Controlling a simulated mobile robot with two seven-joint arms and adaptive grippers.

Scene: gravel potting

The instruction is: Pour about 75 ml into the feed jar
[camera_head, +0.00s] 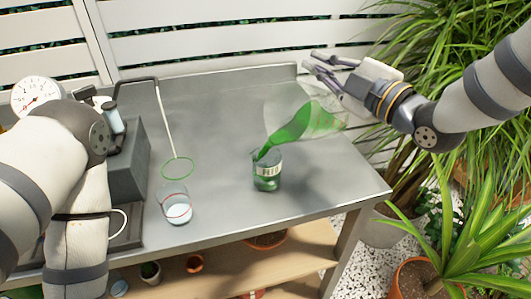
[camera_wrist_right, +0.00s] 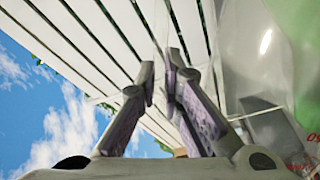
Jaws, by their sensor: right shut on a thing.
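A clear vessel (camera_head: 322,117) of green liquid is tilted, mouth down to the left, above the bench. My right gripper (camera_head: 320,66) is shut on it at its upper right side. Green liquid reaches from its lip to the mouth of a small glass jar (camera_head: 267,183), which stands upright with a pale lettered label and green liquid inside. The exact level is too small to read. In the right wrist view my gripper's fingers (camera_wrist_right: 162,80) are close together and the clear vessel (camera_wrist_right: 265,70) fills the right side. My left arm shows, but its gripper is out of view.
A clear beaker (camera_head: 178,208) with pale contents stands left of the jar, near a green ring (camera_head: 177,168) on a thin rod. A round dial (camera_head: 36,95) and a grey box (camera_head: 125,165) stand at left. The metal bench (camera_head: 215,105) is clear behind; plants crowd the right.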

